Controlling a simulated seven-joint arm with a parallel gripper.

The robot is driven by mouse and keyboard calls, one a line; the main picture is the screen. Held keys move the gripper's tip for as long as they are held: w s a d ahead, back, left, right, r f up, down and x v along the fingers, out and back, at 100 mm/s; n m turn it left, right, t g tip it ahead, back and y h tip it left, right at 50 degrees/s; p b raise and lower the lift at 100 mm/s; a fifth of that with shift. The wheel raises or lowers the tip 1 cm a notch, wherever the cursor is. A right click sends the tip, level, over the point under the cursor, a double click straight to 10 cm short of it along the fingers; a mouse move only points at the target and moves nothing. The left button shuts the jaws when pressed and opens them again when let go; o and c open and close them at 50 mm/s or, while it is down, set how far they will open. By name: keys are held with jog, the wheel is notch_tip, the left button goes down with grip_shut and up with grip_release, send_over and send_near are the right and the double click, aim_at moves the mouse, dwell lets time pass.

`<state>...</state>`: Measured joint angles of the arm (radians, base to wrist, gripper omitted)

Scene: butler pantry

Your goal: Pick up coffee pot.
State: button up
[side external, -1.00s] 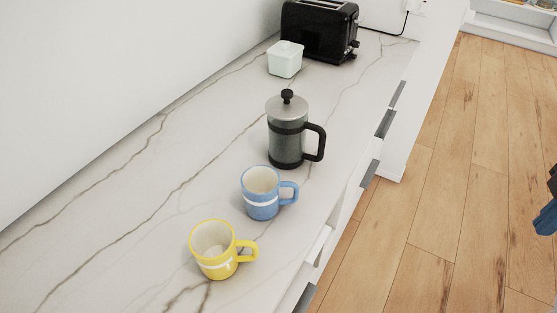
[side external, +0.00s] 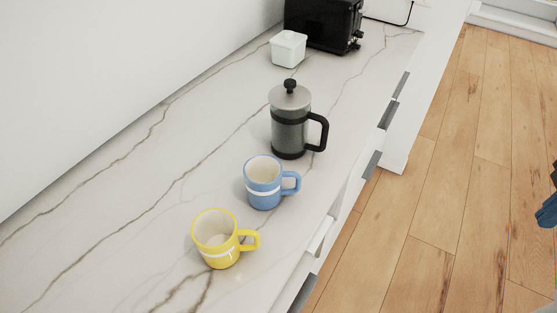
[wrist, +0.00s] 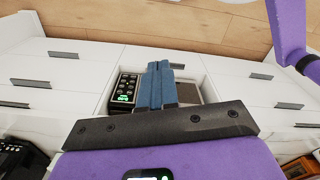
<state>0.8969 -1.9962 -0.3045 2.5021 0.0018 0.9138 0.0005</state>
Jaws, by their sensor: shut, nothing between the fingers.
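The coffee pot (side external: 290,130) is a glass French press with a grey lid, black knob, black bands and a black handle pointing right. It stands upright on the marble counter (side external: 130,190) in the side external view. My gripper (wrist: 160,78) has blue fingers, which are together and empty in the wrist view. In the side external view only a blue part of it shows at the right edge, over the floor and well apart from the pot. I cannot make out the pot in the wrist view.
A blue mug (side external: 264,184) and a yellow mug (side external: 217,241) stand in front of the pot. Drawer handles (side external: 372,165) line the counter front. The wooden floor (side external: 455,180) is open.

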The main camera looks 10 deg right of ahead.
jog(key=o, duration=0.8)
notch_tip(320, 180, up, 7)
jog(key=m+t+h, duration=0.3)
jog(key=m+t, duration=0.1)
jog(key=m, duration=1.5)
send_over(324, 136)
jog(key=s+a, duration=0.3)
jog(key=s, duration=0.3)
jog(key=x, duration=1.2)
jog(key=shift+s+a+f, duration=0.15)
jog(key=shift+f, duration=0.1)
jog(key=shift+g, duration=0.3)
jog(key=shift+w+x, duration=0.15)
jog(key=shift+x, duration=1.15)
jog(key=shift+w+x, duration=0.2)
jog(key=shift+x, duration=1.05)
